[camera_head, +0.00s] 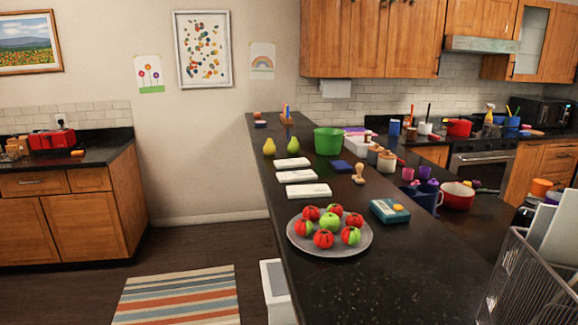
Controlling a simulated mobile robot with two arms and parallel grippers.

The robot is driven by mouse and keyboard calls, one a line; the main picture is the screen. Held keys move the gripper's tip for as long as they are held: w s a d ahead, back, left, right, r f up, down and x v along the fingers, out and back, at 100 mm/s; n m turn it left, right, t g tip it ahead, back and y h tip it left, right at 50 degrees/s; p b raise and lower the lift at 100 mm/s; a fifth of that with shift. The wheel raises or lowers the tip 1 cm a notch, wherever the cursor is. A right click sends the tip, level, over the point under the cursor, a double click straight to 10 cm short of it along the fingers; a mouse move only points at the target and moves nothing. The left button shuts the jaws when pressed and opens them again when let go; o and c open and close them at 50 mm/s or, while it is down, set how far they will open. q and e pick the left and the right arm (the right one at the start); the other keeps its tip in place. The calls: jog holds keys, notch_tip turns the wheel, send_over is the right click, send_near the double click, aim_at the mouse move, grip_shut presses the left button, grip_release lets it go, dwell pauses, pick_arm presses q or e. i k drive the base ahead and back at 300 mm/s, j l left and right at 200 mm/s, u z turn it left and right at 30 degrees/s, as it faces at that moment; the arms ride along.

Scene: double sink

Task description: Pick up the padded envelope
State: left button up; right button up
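Three flat white items lie in a row near the left edge of the dark counter (400,270). The nearest white item (307,190) is the largest and has faint marks on it. Behind it are a middle white item (297,176) and a far white item (292,162). They look like envelopes or packets, but I cannot tell which is the padded envelope. Neither of my grippers shows in this view.
A grey plate (298,238) of red and green fruit stands in front of the white items. A green pot (327,141), a wooden stamp (358,174) and a teal box (389,211) are nearby. A wire rack (525,285) stands front right.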

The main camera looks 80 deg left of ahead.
aim_at(301, 161)
jog(key=k+l+u, duration=0.1)
jog(key=u, duration=2.6)
jog(key=i+j+z, duration=0.1)
jog(key=j, duration=0.25)
jog(key=i+j, duration=0.2)
jog(key=j, duration=0.15)
jog(key=i+j+z, duration=0.5)
jog(key=i+j, duration=0.15)
jog(key=j, duration=0.25)
jog(key=i+j+z, duration=0.2)
jog(key=j, duration=0.15)
jog(key=i+j+z, duration=0.15)
jog(key=j, duration=0.2)
jog(key=i+j+z, duration=0.2)
jog(key=j, duration=0.2)
jog(key=i+j+z, duration=0.15)
jog(key=j, duration=0.25)
jog(key=k+l, duration=0.05)
